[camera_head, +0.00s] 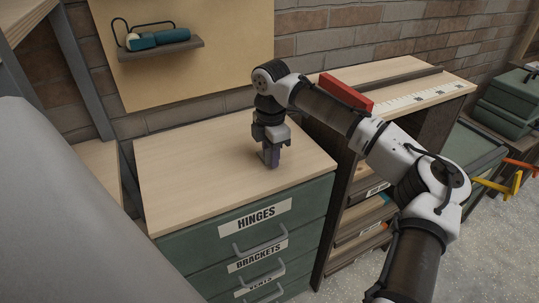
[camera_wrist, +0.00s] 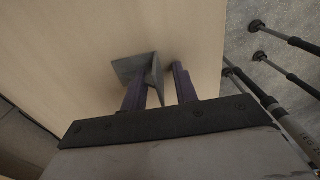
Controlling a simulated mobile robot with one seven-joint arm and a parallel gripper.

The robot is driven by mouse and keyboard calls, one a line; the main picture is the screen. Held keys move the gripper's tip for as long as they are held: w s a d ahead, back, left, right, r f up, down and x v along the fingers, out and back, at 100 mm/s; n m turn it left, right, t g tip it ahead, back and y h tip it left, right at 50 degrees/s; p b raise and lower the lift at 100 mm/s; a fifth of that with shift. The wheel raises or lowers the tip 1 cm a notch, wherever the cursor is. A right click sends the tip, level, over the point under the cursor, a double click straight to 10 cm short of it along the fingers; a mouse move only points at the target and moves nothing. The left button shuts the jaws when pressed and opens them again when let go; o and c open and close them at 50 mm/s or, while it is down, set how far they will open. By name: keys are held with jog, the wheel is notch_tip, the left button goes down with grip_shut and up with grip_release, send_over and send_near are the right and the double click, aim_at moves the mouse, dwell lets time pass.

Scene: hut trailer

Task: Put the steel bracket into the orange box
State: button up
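The steel bracket (camera_wrist: 133,68) is a grey angled plate on the wooden cabinet top, seen in the wrist view. My gripper (camera_wrist: 163,78) is low over the cabinet top, with its two dark fingers apart and the bracket's upright part between them. That part is close to the left finger, and a gap shows towards the right finger. In the head view my gripper (camera_head: 269,160) points down at the cabinet top, and the bracket is barely discernible there. I cannot clearly identify an orange box; a long red block (camera_head: 346,92) lies on the neighbouring shelf unit.
The green drawer cabinet (camera_head: 190,256) has drawers labelled HINGES and BRACKETS; its wooden top is otherwise clear. The shelf unit (camera_head: 440,82) at right has a white ruler-like strip on top. A wall shelf (camera_head: 160,48) holds a teal tool. Orange and yellow handles (camera_head: 512,180) stick out at far right.

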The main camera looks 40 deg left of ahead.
grip_shut()
jog(key=shift+r, duration=0.1)
notch_tip(320, 180, up, 20)
jog(key=shift+p, duration=0.3)
dwell(0.3)
